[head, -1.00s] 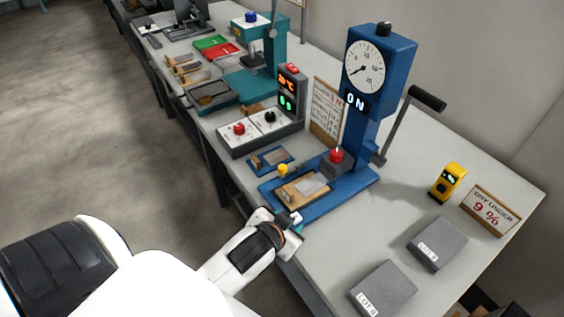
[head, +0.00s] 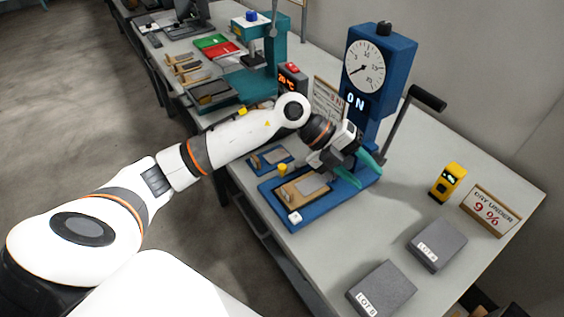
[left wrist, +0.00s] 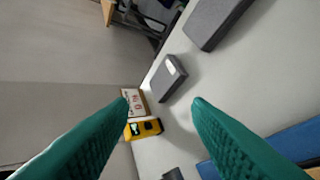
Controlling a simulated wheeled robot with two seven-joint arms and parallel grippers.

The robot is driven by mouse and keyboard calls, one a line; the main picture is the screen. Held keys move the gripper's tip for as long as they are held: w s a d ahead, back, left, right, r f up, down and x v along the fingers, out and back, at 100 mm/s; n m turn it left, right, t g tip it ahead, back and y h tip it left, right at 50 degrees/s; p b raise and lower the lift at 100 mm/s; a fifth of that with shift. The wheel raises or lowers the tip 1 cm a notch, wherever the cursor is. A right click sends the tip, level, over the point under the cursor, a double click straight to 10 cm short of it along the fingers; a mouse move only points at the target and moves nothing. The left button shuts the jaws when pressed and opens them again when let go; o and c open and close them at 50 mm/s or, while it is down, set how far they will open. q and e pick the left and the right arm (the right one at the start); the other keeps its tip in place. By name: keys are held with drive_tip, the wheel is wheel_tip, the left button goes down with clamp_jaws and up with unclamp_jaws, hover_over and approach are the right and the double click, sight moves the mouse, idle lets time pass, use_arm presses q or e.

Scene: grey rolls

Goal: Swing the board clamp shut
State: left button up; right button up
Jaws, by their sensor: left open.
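The blue press (head: 375,65) stands on the bench with its dial and a lit "ON" sign. On its blue base (head: 272,207) lies a tan board (head: 290,194) with a grey plate (head: 308,183). A yellow knob (head: 283,169) stands at the board's back left edge; I cannot tell whether it belongs to the clamp. My left gripper (head: 359,170) is open and empty, above the right part of the base. My right gripper is not in view.
A black-handled lever (head: 427,98) sticks out right of the press. A yellow meter (head: 447,183), a "DRY UNDER 9 %" sign (head: 491,210) and two grey lot blocks (head: 437,243) (head: 382,290) stand on the right.

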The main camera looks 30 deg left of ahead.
use_arm(q)
drive_tip(key=w+a+f+n+y, duration=0.15)
drive_tip(key=a+y, duration=0.45)
drive_tip(key=a, duration=0.6)
drive_tip(key=n+g+y, duration=0.2)
drive_tip(key=y, duration=0.2)
approach(282, 166)
drive_tip(key=f, duration=0.3)
drive_tip(key=f+p, duration=0.1)
drive_tip(key=f, duration=0.2)
drive_tip(key=f+p, duration=0.1)
drive_tip(key=f, duration=0.1)
drive_tip(key=shift+d+f, duration=0.35)
drive_tip(key=shift+f, duration=0.05)
clamp_jaws()
